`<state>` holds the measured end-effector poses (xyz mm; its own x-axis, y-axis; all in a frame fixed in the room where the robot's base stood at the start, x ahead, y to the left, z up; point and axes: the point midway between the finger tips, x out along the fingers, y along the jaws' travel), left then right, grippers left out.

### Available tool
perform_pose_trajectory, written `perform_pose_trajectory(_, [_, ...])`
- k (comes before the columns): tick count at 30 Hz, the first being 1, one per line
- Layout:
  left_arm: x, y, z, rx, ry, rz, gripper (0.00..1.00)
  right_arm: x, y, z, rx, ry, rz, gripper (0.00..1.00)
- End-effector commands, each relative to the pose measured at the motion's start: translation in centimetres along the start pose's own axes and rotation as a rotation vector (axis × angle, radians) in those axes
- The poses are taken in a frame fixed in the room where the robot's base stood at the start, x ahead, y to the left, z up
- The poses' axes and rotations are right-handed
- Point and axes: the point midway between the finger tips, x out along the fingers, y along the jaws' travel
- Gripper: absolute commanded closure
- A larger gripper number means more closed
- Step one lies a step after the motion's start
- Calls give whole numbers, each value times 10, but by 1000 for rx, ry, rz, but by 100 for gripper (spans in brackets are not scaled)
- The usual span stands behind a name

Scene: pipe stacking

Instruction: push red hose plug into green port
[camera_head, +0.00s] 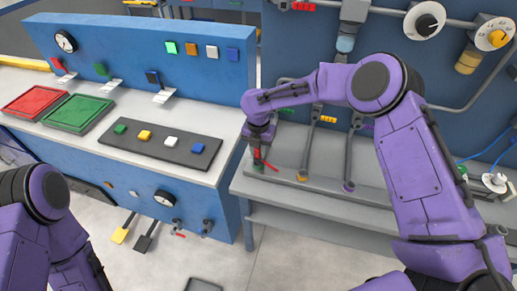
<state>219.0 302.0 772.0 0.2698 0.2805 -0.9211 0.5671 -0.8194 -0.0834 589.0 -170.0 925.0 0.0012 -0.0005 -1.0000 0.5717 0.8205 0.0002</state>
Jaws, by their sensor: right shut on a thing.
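The purple right arm reaches over the grey bench, and my right gripper (257,149) points down at its left end. It is shut on the red hose plug (257,155), of which only a small red part shows below the fingers. A short red piece (271,166) slants away to the right of it. The green port (258,166) is on the bench directly under the plug. I cannot tell whether plug and port touch. My left arm shows at the lower left, but its gripper is out of view.
A blue panel with pipes and gauges stands behind. At left, a console (215,145) holds red and green trays and coloured buttons.

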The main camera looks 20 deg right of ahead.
Motion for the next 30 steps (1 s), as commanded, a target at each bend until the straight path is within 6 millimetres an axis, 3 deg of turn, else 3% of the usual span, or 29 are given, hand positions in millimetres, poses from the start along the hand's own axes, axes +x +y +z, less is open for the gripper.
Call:
perform_pose_trajectory(26, [8,1,3,0,0,0,57,17,0,0,0,0,0,100])
perform_pose_trajectory(27, [8,1,3,0,0,0,57,17,0,0,0,0,0,66])
perform_pose_trajectory(29, [8,1,3,0,0,0,57,17,0,0,0,0,0,47])
perform_pose_trajectory(30, [8,1,3,0,0,0,57,17,0,0,0,0,0,43])
